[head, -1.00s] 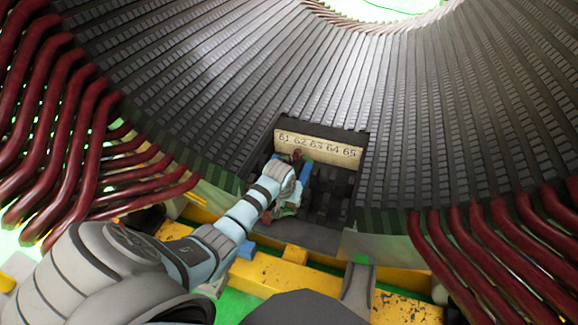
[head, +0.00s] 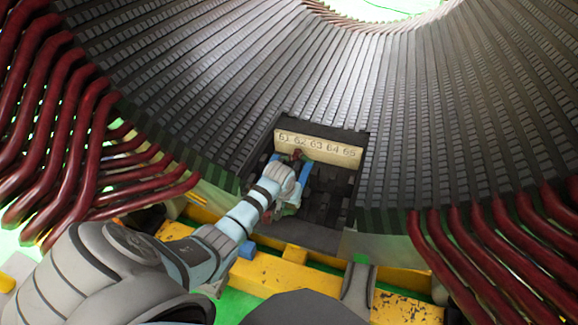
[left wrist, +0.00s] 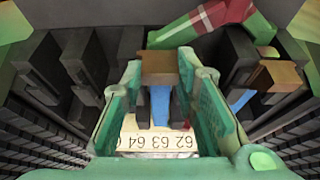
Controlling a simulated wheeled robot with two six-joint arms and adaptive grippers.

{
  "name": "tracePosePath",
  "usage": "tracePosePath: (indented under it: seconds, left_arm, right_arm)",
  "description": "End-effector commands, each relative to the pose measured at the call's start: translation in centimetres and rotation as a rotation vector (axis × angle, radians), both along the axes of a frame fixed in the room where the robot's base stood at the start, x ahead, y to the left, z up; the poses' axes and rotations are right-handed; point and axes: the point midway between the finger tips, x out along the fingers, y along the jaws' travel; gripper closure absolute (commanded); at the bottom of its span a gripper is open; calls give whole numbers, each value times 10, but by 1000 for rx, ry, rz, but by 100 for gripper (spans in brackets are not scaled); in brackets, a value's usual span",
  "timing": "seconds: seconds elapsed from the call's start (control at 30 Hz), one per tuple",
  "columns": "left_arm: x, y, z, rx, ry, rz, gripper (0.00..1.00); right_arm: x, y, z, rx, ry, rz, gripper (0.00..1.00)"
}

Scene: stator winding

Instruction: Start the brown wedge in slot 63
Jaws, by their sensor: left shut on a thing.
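My left gripper (left wrist: 162,85), with green fingers, is shut on a brown wedge (left wrist: 160,62), seen end-on between the fingertips in the left wrist view. The wedge is in line with a blue strip (left wrist: 160,105) and stands near the 63 mark on the upside-down number label (left wrist: 158,138). I cannot tell whether its tip is inside the slot. In the head view my left gripper (head: 290,188) is at the recess below the label (head: 318,147) marked 61 to 65, hiding the wedge and part of the slots. My right gripper is out of view.
Another brown block (left wrist: 279,76) sits at the right over a blue strip. A red and green bar (left wrist: 205,22) crosses the top of the wrist view. Dark stator teeth (head: 205,75) surround the recess; red coil ends (head: 60,150) flank it. A yellow beam (head: 285,275) lies below.

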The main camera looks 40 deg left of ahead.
Motion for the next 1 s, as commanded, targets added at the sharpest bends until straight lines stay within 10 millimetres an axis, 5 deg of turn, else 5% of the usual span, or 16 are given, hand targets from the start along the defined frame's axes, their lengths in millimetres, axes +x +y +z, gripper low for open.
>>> tracePosePath:
  seconds: [0.87,0.9,1.0]
  left_arm:
    - [13,5,-1,0,0,0,100]
    - [13,5,-1,0,0,0,69]
    - [13,5,0,0,0,0,53]
  right_arm:
    - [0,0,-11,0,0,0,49]
    - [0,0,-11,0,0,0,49]
    - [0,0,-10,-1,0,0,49]
